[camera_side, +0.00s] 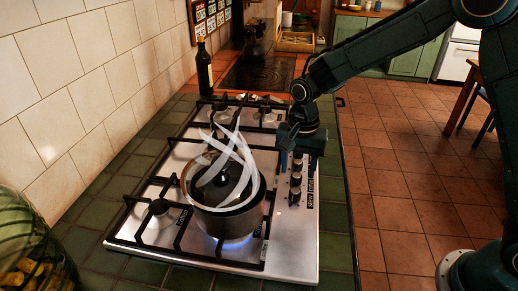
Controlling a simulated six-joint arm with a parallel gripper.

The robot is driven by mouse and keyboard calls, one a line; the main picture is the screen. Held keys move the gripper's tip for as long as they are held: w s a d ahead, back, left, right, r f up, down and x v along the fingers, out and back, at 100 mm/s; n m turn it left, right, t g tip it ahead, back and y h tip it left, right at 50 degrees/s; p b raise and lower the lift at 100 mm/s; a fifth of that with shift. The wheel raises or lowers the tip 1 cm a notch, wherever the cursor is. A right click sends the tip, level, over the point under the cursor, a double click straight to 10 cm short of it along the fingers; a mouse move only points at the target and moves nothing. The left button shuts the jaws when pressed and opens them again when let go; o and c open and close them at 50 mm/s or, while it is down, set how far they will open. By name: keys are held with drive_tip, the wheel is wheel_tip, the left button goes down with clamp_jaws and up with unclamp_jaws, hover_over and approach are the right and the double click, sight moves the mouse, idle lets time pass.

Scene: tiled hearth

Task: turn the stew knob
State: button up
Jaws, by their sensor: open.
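A row of dark knobs (295,181) runs along the right side of the steel hob (290,250). Small dark labels (310,192) sit beside the knobs, too small to read surely, so I cannot tell which knob is the stew knob. A lidded pot (237,222) stands on the front burner with a blue flame (230,240) under it. White wisps rise over the pot. My gripper (298,166) is open and points down over the far end of the knob row. Its fingers hide part of that end, and I cannot tell whether they touch a knob.
Black pan grates cover the burners left of the knobs. A dark bottle (204,70) stands at the back left by the tiled wall. A glass jar (32,250) is at the front left. Green tiled counter (335,225) lies right of the hob, then open floor.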

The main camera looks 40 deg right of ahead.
sight(295, 191)
drive_tip(key=shift+f, duration=4)
drive_tip(key=shift+c, duration=0.4)
drive_tip(key=c, duration=0.9)
